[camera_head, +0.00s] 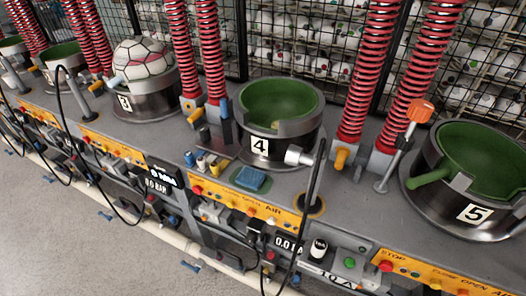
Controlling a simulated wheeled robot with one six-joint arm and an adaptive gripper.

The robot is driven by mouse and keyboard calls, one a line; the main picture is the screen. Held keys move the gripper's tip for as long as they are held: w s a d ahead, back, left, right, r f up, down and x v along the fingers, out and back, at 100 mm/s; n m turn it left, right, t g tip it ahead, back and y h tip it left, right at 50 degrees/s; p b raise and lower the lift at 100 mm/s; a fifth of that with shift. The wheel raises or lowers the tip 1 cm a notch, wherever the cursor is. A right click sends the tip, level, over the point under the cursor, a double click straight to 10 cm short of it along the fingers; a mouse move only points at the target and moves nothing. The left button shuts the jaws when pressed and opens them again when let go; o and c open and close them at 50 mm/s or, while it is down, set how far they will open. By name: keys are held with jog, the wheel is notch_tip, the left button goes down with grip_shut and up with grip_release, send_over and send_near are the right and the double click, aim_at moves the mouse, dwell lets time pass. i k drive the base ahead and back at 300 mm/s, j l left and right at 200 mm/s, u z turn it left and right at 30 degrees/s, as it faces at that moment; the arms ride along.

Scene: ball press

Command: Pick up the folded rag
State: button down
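A small blue folded pad (250,179), which looks like the folded rag, lies on a dark green patch on the grey bench. It sits in front of the press bowl marked 4 (280,118), just behind the yellow control strip. Its top is fully visible and nothing covers it. My gripper is not in this view.
Small bottles or spools (202,162) stand just left of the blue pad. A black hose (308,195) hangs down to its right. Bowl 5 (470,165) and an orange-topped lever (405,140) are farther right. A ball (142,60) sits in bowl 3. Red springs rise behind.

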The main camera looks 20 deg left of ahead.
aim_at(251, 179)
jog(key=u, duration=1.35)
jog(key=k+l+u, duration=0.1)
jog(key=u, duration=0.25)
jog(key=k+u, duration=0.4)
